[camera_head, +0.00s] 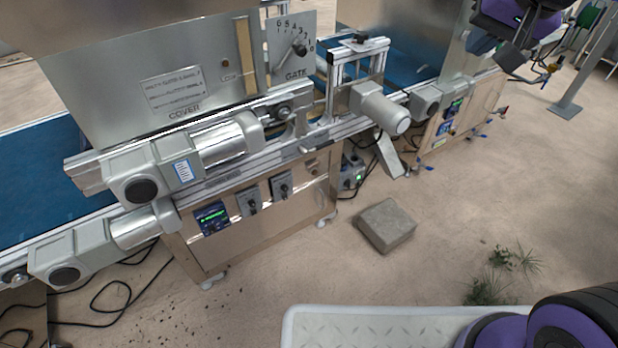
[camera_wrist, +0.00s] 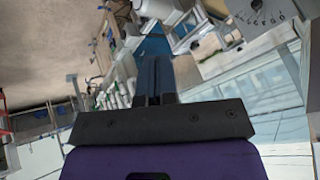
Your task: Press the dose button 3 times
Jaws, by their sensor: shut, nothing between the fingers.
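My gripper (camera_wrist: 155,68) shows in the wrist view with its two dark fingers together and nothing between them. In the head view my purple and black arm reaches in at the top right, above the far part of the machine; the fingertips are hard to make out there. The tray seeder's grey cover panel (camera_head: 130,70) stands at the upper left. A control box with a lit display (camera_head: 212,218) and two knob switches (camera_head: 249,202) (camera_head: 281,186) sit on the front of the steel frame. I cannot pick out the dose button in either view.
The gate dial (camera_head: 293,46) is beside the cover; it also shows in the wrist view (camera_wrist: 262,14). Grey motors (camera_head: 380,108) jut from the conveyor. A second panel with displays (camera_head: 455,108) is farther right.

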